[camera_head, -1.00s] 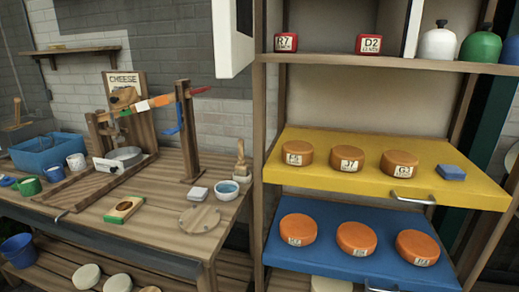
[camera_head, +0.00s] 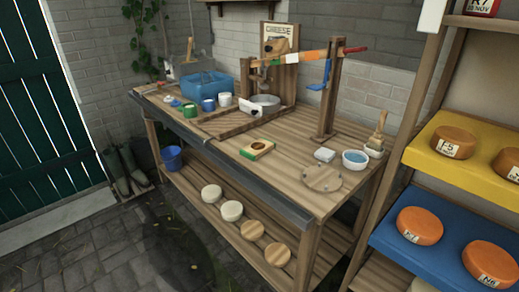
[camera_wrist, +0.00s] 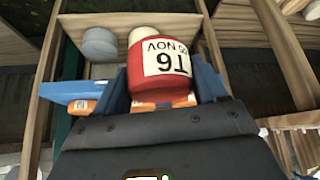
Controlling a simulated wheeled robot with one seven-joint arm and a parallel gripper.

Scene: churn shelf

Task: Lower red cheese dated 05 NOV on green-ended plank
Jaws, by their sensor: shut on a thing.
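A red cheese (camera_wrist: 191,77) with a white label fills the middle of the wrist view. My gripper (camera_wrist: 162,100) is shut on this cheese, with a blue finger on either side. Neither the gripper nor this cheese shows in the head view. A small wooden piece with green on it (camera_head: 257,149) lies near the front edge of the workbench. I cannot tell whether it is the green-ended plank.
The workbench (camera_head: 215,140) carries a blue tub (camera_head: 205,86), several cups, a wooden press with a coloured beam (camera_head: 310,55), a round board (camera_head: 322,178) and a white bowl (camera_head: 355,160). Yellow (camera_head: 475,155) and blue (camera_head: 430,248) shelves with orange cheeses stand at right.

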